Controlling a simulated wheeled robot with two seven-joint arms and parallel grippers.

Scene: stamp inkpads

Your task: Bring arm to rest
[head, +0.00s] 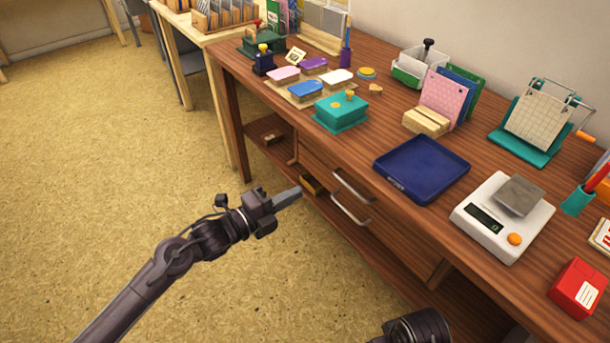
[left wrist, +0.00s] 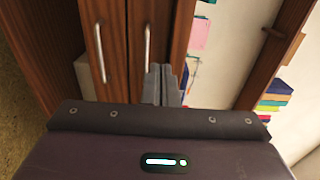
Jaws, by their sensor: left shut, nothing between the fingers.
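My left gripper (head: 287,197) is in front of the desk's drawer side, below the level of the desk top. Its fingers are shut with nothing between them. The left wrist view also shows the shut fingers (left wrist: 163,85), with drawer fronts beyond them. My left arm comes in from the lower left over the bare floor. A dark part of my own body shows at the bottom edge of the head view; my right gripper's fingers are not visible.
The wooden desk (head: 375,120) carries inkpads, a teal box (head: 341,112), an empty blue tray (head: 421,168), a scale (head: 501,222) and a red box (head: 578,288). Drawer handles (head: 350,205) stick out near my left gripper. The floor (head: 110,150) to the left is clear.

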